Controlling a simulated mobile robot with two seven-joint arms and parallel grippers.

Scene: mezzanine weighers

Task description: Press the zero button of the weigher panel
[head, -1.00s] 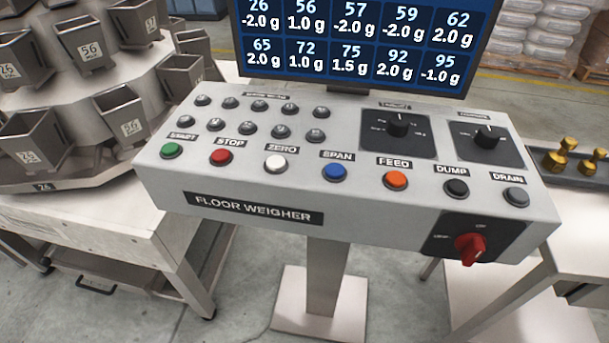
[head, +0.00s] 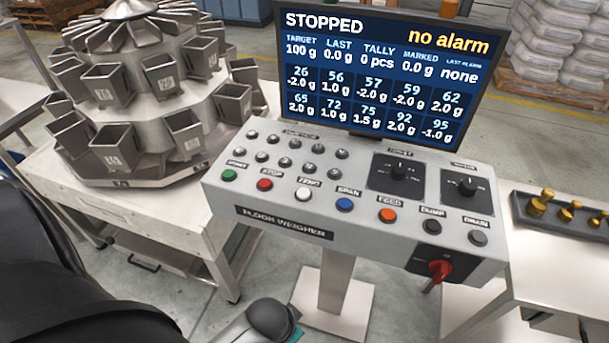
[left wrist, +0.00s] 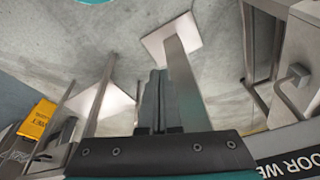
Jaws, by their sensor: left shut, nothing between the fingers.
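The weigher panel (head: 380,215) is a light grey sloped console on a post. Its white zero button (head: 303,194) sits in the front row, between the red stop button (head: 265,184) and the blue span button (head: 345,204). The screen (head: 385,70) reads STOPPED and no alarm. My left arm comes in at the lower left of the head view, with a dark rounded part low in front of the panel. My left gripper (left wrist: 158,75) shows in the left wrist view, shut and empty, with the panel post (left wrist: 187,85) behind it. My right gripper is out of view.
A weigher with several metal buckets (head: 115,85) stands on a table at the left. A red rotary switch (head: 439,269) juts from the panel's front. A dark tray (head: 525,213) with brass weights sits on the right table.

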